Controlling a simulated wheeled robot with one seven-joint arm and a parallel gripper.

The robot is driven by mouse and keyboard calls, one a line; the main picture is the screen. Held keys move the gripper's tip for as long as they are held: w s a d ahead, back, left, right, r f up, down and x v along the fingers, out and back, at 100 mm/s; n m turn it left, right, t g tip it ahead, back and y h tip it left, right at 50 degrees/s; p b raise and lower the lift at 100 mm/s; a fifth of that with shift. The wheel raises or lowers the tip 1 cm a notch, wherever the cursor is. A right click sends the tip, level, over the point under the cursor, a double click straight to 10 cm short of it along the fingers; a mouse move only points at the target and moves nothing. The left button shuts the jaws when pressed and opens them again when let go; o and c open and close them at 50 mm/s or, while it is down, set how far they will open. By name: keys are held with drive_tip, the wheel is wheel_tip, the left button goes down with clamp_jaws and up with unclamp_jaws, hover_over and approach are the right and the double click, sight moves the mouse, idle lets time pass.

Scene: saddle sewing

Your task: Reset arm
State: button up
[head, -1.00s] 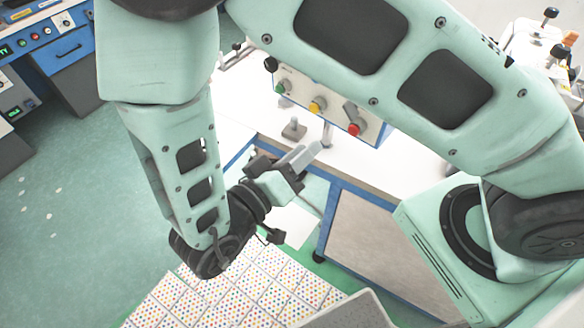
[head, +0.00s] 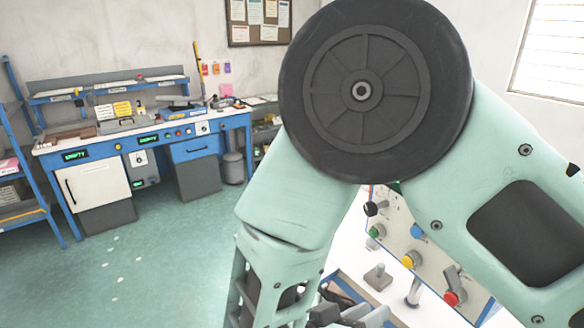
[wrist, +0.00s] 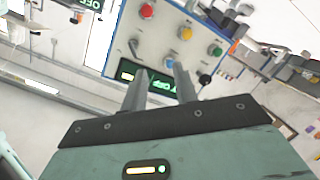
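My gripper (wrist: 160,74) shows in the wrist view with its two grey fingers apart and nothing between them. Beyond the fingertips is a blue-edged control panel (wrist: 172,22) with coloured knobs and a lit green display. In the head view my pale green arm bends at a large dark joint and reaches down. My gripper is mostly hidden at the bottom edge there, with only small dark and grey parts showing.
The control panel (head: 398,232) also shows in the head view, behind my arm above a white table. A blue workbench (head: 128,146) stands at the back left, with a shelf rack (head: 22,212) beside it.

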drive_tip(key=w+a+f+t+y+b, duration=0.1)
drive_tip(key=w+a+f+y, duration=0.25)
drive_tip(key=w+y, duration=0.25)
drive_tip(key=s+a+r+n+g+y+b, duration=0.1)
drive_tip(key=a+r+n+y+b, duration=0.15)
drive_tip(key=a+y, duration=0.35)
drive_tip(key=s+a+r+n+g+y+b, duration=0.1)
drive_tip(key=a+r+n+g+y, duration=0.15)
drive_tip(key=a+y, duration=0.3)
drive_tip(key=s+d+n+g+h+b, duration=0.2)
drive_tip(key=s+d+n+g, duration=0.3)
drive_tip(key=s+d, duration=0.8)
drive_tip(key=shift+d+f+n+h, duration=0.5)
drive_tip(key=shift+d+n, duration=0.4)
drive_tip(key=shift+d, duration=0.35)
drive_tip(key=shift+s+r+g, duration=0.1)
drive_tip(key=shift+g, duration=0.15)
